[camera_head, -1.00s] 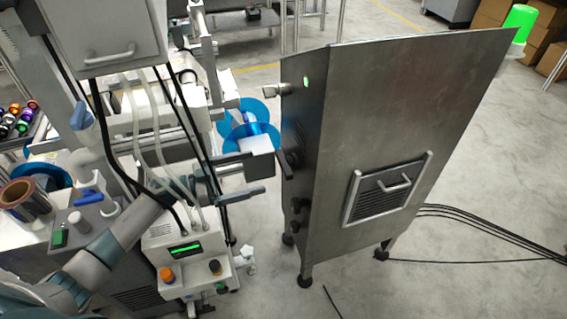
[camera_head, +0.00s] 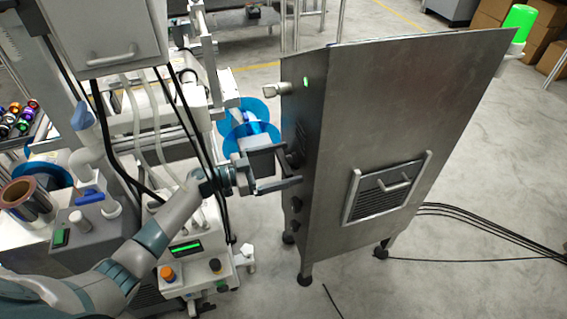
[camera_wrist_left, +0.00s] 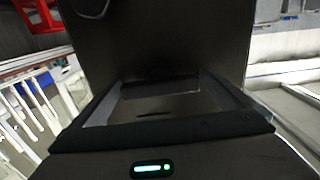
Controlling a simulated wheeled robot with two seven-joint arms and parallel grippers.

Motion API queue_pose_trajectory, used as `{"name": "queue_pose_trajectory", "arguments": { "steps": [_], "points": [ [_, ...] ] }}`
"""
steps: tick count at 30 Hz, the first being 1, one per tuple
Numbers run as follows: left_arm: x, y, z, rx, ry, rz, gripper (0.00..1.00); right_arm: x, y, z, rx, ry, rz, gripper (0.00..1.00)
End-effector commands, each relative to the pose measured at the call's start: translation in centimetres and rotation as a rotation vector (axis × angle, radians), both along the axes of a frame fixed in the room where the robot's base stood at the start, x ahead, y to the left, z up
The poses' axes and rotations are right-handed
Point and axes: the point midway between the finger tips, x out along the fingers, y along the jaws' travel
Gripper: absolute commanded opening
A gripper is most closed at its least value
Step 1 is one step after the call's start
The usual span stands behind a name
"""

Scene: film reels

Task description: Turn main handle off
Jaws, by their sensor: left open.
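The grey metal cabinet (camera_head: 400,110) stands in the middle right of the head view, with dark knobs and a dark handle (camera_head: 294,158) on its narrow left side. My left gripper (camera_head: 291,166) is open at that side, its fingers reaching toward the handle and partly hiding it. I cannot tell whether the fingers touch the handle. In the left wrist view, the open fingers of the left gripper (camera_wrist_left: 165,90) frame a dark, shadowed patch of the cabinet face (camera_wrist_left: 160,40); the handle is not clear there. My right gripper is out of view.
A machine with blue reels (camera_head: 248,125) and a control box (camera_head: 190,250) stands close on the left. A pale fitting (camera_head: 276,90) sticks out of the cabinet above the gripper. Black cables (camera_head: 480,228) lie on the floor at right.

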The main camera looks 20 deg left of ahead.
Motion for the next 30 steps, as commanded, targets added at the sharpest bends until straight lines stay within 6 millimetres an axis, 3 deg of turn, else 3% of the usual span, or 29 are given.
{"name": "queue_pose_trajectory", "arguments": {
  "steps": [2, 7, 20, 30],
  "points": [
    [0.0, 0.0, 0.0, 0.000, 0.000, 0.000, 1.00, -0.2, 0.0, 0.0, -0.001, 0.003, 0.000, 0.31],
    [0.0, 0.0, 0.0, 0.000, 0.000, 0.000, 0.63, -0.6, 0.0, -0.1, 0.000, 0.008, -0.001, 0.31],
    [0.0, 0.0, 0.0, 0.026, -0.038, 0.000, 0.64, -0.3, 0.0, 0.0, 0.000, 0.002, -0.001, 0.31],
    [0.0, 0.1, 0.0, 0.138, -0.201, 0.000, 0.64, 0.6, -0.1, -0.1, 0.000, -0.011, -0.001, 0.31]
  ]
}}
